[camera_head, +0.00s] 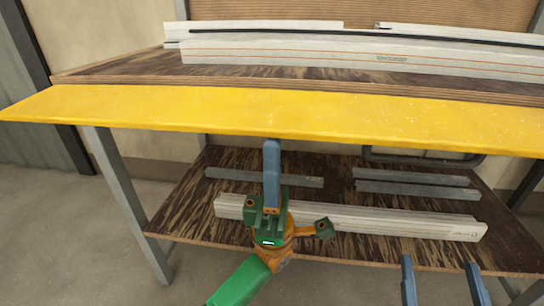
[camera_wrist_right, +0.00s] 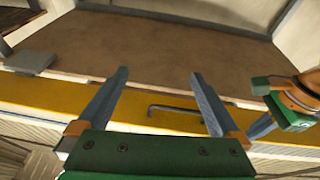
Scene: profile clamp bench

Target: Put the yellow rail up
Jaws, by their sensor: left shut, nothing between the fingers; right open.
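The yellow rail (camera_head: 290,113) is a long flat bar running across the whole head view, along the front edge of the bench top. In the right wrist view the yellow rail (camera_wrist_right: 50,95) crosses behind the fingers. My left gripper (camera_head: 271,148) is shut and empty, its blue fingertips pointing up at the rail's lower edge; I cannot tell whether they touch. My right gripper (camera_head: 438,264) is open and empty, below the rail at the lower right. Its two fingers are spread apart in the right wrist view (camera_wrist_right: 160,75).
White profiles (camera_head: 330,50) lie on the bench top (camera_head: 120,70) behind the rail. The lower shelf (camera_head: 190,215) holds a pale profile (camera_head: 370,220) and several grey bars (camera_head: 415,190). A dark bent handle (camera_head: 425,160) is under the rail. A grey leg (camera_head: 125,205) stands at left.

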